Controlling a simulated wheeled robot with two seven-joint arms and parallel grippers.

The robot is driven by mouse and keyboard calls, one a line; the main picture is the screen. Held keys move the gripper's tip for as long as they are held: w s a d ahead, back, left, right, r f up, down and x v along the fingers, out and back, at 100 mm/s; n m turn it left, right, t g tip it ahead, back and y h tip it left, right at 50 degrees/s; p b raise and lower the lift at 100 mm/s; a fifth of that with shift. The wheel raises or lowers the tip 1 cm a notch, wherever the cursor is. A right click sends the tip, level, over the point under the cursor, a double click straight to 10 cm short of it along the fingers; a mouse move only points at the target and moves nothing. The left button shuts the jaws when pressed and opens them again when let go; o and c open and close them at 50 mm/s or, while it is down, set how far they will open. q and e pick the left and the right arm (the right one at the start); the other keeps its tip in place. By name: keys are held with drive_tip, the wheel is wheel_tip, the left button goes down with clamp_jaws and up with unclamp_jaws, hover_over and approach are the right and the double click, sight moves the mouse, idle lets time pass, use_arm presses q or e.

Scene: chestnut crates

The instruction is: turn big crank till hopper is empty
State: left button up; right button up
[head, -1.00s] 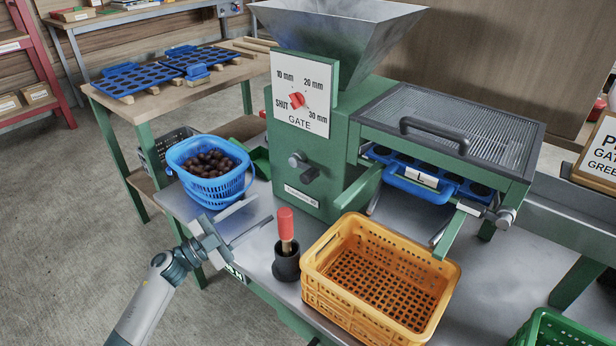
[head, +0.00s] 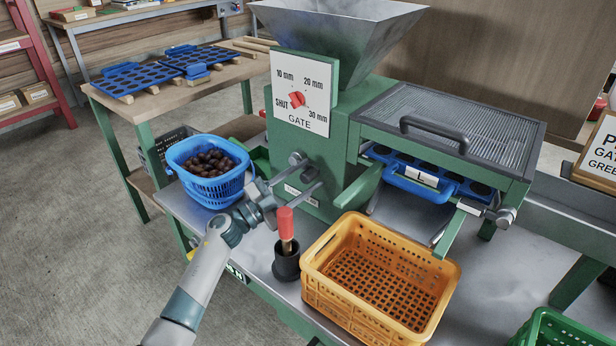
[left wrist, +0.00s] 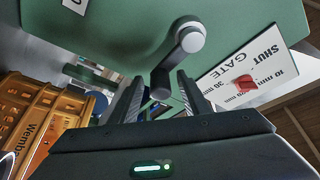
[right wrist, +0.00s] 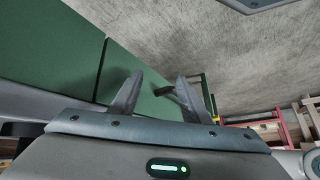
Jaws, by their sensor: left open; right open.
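The crank (head: 297,158) is a short grey arm with a rounded end on the green machine's front. It also shows in the left wrist view (left wrist: 189,40), its lower end between my finger tips. My left gripper (head: 309,176) is open at the crank, a finger on either side of its lower end; contact is unclear. The grey metal hopper (head: 340,45) sits on top of the machine; its contents are hidden. The gate plate (head: 300,80) carries a red knob (head: 297,99). My right gripper (right wrist: 157,95) is open and empty, outside the head view.
A blue basket of chestnuts (head: 183,158) stands left of the machine, close to my left arm. A red-handled tool (head: 286,222) stands in a black cup below the gripper. An empty orange crate (head: 315,288) is in front. A blue tray (head: 408,183) marked L sits under the mesh cover.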

use_arm(q)
drive_tip(key=shift+w+d+r, duration=0.15)
drive_tip(key=shift+w+d, duration=0.1)
drive_tip(key=shift+d, duration=0.1)
use_arm(e)
drive_tip(key=shift+r, duration=0.1)
use_arm(q)
clamp_jaws()
drive_tip(key=shift+s+f+m, duration=0.1)
drive_tip(key=shift+f+m, duration=0.2)
drive_tip(key=shift+f, duration=0.05)
use_arm(e)
drive_tip(key=shift+s+a, duration=0.15)
drive_tip(key=shift+a, duration=0.3)
